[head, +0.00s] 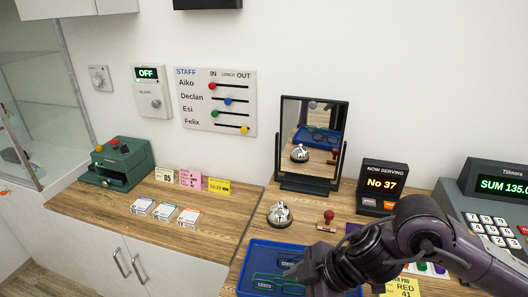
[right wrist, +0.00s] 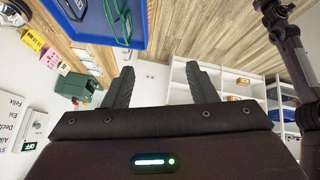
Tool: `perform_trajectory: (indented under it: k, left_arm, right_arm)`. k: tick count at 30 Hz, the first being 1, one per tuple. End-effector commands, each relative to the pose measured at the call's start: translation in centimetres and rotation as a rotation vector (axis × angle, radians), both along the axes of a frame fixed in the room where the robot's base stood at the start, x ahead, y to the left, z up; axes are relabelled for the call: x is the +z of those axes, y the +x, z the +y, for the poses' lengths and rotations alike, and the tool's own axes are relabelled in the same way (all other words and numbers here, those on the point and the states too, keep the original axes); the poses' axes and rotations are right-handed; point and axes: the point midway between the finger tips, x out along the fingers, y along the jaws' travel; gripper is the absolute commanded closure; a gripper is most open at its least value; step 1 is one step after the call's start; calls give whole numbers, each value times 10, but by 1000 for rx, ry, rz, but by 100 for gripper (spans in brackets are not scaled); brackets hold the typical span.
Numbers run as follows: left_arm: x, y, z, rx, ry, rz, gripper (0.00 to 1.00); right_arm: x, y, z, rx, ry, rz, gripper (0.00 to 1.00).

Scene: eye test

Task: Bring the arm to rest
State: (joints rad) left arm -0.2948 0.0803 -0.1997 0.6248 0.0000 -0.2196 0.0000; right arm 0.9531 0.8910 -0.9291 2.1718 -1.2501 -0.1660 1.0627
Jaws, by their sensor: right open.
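My right arm comes in from the right in the head view and bends down to the left over the counter. Its gripper (head: 292,271) is above the blue tray (head: 250,250), partly hidden by the arm. In the right wrist view the gripper (right wrist: 160,72) has its two dark fingers well apart, with nothing between them. The blue tray also shows there at the top (right wrist: 136,34). My left gripper is not in view.
A silver bell (head: 279,215), a red-handled stamp (head: 327,220), a mirror (head: 312,140) and a number display (head: 383,187) stand behind the tray. A register (head: 490,205) is at right. A green box (head: 122,164) and cards (head: 165,211) are on the left counter.

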Motion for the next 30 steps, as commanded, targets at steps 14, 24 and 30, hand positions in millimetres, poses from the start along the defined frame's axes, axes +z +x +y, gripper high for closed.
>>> perform_trajectory:
  k: [14, 24, 30]
  left_arm:
    - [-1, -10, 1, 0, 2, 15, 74]
    - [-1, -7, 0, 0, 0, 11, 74]
    - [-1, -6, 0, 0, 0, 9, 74]
  right_arm:
    - [41, 21, 84, -339, 389, -302, 48]
    - [-29, 12, -42, -1020, 198, -73, 48]
    - [-78, -36, -97, -1227, 31, 137, 48]
